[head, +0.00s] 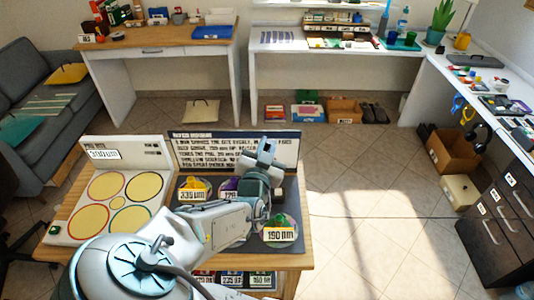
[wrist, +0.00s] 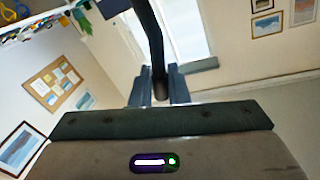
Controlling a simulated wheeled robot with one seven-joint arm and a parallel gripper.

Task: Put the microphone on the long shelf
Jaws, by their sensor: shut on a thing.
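In the wrist view my gripper (wrist: 160,88) is shut on a long, thin, black, slightly bent rod (wrist: 152,35), which looks like the microphone. The rod runs up out of the top of the picture, so its far end is hidden. In the head view my gripper (head: 262,152) is raised above the wooden table in front of me, and I cannot make out the microphone there. No shelf is clearly marked as the long one; a low tiered rack (head: 335,28) stands on the white desk at the back.
The near wooden table (head: 305,262) carries a white board with yellow discs (head: 118,202), a dark text sign (head: 285,140) and labelled discs (head: 280,232). A wooden-topped desk (head: 150,42) and white desks (head: 455,65) line the back and right.

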